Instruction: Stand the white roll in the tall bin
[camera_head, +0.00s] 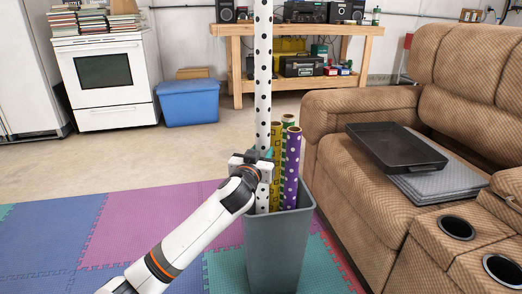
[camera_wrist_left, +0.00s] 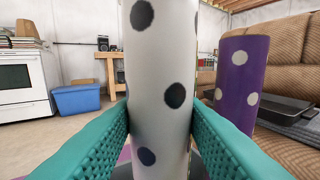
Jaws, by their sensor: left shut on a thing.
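The white roll (camera_head: 263,80) with black dots stands upright, and its lower end is inside the mouth of the tall grey bin (camera_head: 277,250). Its top runs out of the head view, and its bottom is hidden by the bin wall. My left gripper (camera_head: 262,165) is shut around the roll just above the bin's rim. In the left wrist view the roll (camera_wrist_left: 162,85) stands between the two teal finger pads. My right gripper is not in view.
Purple (camera_head: 292,160), yellow (camera_head: 276,150) and green rolls stand in the bin right of the white roll. A brown recliner (camera_head: 345,130) with a dark tray (camera_head: 392,146) is close on the right. Foam mats (camera_head: 140,220) lie on the left; a blue box (camera_head: 188,103) is behind.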

